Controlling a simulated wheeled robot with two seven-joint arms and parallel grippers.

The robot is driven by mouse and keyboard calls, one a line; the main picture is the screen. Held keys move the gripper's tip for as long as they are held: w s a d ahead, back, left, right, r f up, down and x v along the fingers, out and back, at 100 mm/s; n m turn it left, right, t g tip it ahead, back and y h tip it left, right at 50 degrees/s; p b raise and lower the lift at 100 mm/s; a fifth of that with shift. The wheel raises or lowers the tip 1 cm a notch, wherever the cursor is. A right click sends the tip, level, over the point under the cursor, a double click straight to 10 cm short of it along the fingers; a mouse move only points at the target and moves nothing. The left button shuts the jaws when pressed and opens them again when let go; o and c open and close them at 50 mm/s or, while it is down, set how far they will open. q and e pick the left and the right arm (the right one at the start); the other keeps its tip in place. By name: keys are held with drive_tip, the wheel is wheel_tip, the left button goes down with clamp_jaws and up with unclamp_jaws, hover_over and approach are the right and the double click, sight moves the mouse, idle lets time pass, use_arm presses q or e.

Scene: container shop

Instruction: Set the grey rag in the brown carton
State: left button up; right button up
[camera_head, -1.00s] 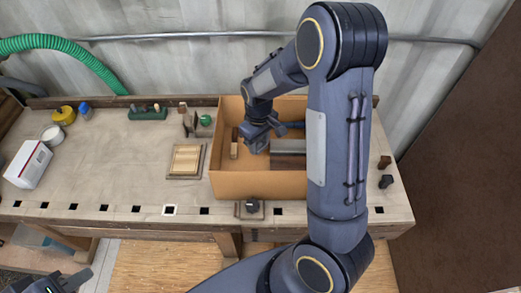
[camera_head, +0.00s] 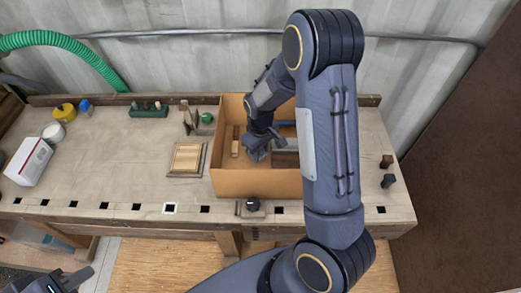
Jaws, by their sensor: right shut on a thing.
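The brown carton (camera_head: 254,183) stands open on the workbench, right of the middle. My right gripper (camera_head: 257,154) is inside the carton, pointing down near its floor. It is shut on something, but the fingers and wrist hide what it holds. I cannot make out the grey rag for certain; a grey patch (camera_head: 286,159) shows in the carton just right of the gripper, partly behind my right arm. My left gripper (camera_head: 67,283) is at the bottom left corner, low in front of the bench and cut off by the frame edge.
A small wooden block (camera_head: 236,148) lies in the carton, left of the gripper. A framed wooden panel (camera_head: 187,158) lies left of the carton. A white box (camera_head: 29,161), a yellow tape (camera_head: 65,113) and a green holder (camera_head: 149,111) are further left. Dark pieces (camera_head: 388,181) lie at the right end.

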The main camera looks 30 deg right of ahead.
drive_tip(key=o, duration=1.1)
drive_tip(key=shift+r+p, duration=0.3)
drive_tip(key=shift+p, duration=0.05)
drive_tip(key=shift+r+p, duration=0.6)
wheel_tip(320, 180, up, 11)
drive_tip(key=b, duration=0.2)
drive_tip(key=s+a+r+m+t+y, duration=0.1)
drive_tip(key=s+a+r+t, duration=0.1)
drive_tip(key=s, duration=0.4)
drive_tip(key=s+a+r+m+t+y, duration=0.1)
drive_tip(key=s+a+r+m, duration=0.1)
drive_tip(key=s, duration=0.5)
drive_tip(key=s+a+r+m+t+y, duration=0.1)
drive_tip(key=s+a+r+t, duration=0.1)
drive_tip(key=s, duration=0.5)
drive_tip(key=shift+s+a+r+m+t+y, duration=0.2)
drive_tip(key=shift+a+r, duration=0.15)
drive_tip(key=shift+r, duration=0.25)
drive_tip(key=shift+s+a+r+m+t+y, duration=0.1)
drive_tip(key=shift+a+r+y, duration=0.1)
drive_tip(key=shift+a+r, duration=0.3)
drive_tip(key=shift+d+r, duration=0.1)
drive_tip(key=shift+d, duration=0.05)
